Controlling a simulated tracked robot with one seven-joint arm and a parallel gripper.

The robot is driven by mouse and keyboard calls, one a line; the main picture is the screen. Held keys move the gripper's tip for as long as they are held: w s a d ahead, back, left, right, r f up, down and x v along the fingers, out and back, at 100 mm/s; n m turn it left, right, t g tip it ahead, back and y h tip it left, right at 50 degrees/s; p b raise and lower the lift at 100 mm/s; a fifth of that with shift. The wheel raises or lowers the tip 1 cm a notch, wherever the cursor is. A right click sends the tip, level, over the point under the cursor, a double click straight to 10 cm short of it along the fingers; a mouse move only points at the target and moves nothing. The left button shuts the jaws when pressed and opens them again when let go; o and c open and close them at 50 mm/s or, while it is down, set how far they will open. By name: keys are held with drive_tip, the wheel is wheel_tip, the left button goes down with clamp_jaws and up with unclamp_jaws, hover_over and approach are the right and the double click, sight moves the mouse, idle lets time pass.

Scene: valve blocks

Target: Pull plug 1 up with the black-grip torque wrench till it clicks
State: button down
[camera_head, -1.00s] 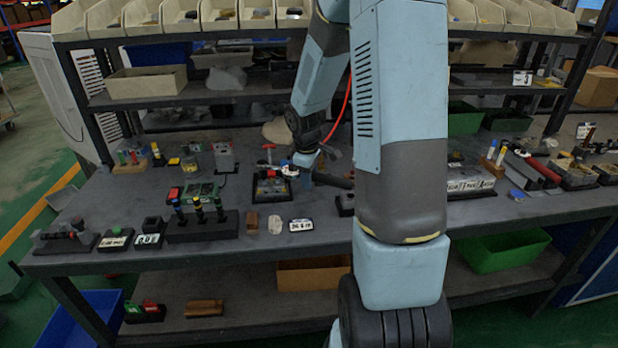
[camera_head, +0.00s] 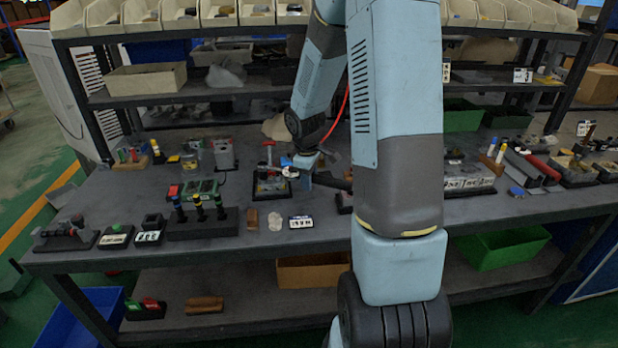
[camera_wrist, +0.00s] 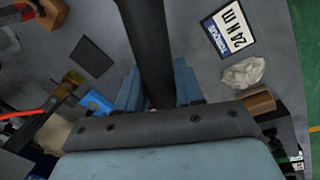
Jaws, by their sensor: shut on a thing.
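My gripper (camera_head: 306,177) is low over the bench, just right of a small dark valve block (camera_head: 271,186). It is shut on the black grip of the torque wrench (camera_head: 331,181), a dark bar that sticks out to its right. In the wrist view the black grip (camera_wrist: 153,40) runs between the blue fingers of my gripper (camera_wrist: 155,95). A red T-shaped handle (camera_head: 268,146) stands at the block. The wrench's working end is small and partly hidden there, and I cannot tell whether it is seated on a plug. No plug number is readable.
A torque plate reading 24 N m (camera_wrist: 233,28) lies near a crumpled pale piece (camera_wrist: 243,72) and a brown block (camera_wrist: 259,101). A dark stand with several upright tools (camera_head: 203,226) is at the front left. The bench front has some clear room.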

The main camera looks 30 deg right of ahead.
drive_tip(key=shift+f, duration=0.45)
idle(0.4)
drive_tip(key=shift+s+a+m, duration=0.8)
drive_tip(key=shift+a+m, duration=0.1)
drive_tip(key=shift+a, duration=0.1)
drive_tip(key=shift+s+a+m, duration=0.3)
drive_tip(key=shift+a+m, duration=0.2)
drive_tip(key=shift+a, duration=0.05)
drive_tip(key=shift+s+a+m, duration=0.3)
drive_tip(key=shift+a+m, duration=0.2)
drive_tip(key=shift+a, duration=0.05)
drive_tip(key=shift+a, duration=0.1)
drive_tip(key=shift+s+a+m+g, duration=0.2)
drive_tip(key=shift+a+m, duration=0.25)
drive_tip(key=shift+a, duration=0.15)
drive_tip(key=shift+s+a+m+g, duration=0.2)
drive_tip(key=shift+a+m, duration=0.25)
drive_tip(key=shift+a, duration=0.1)
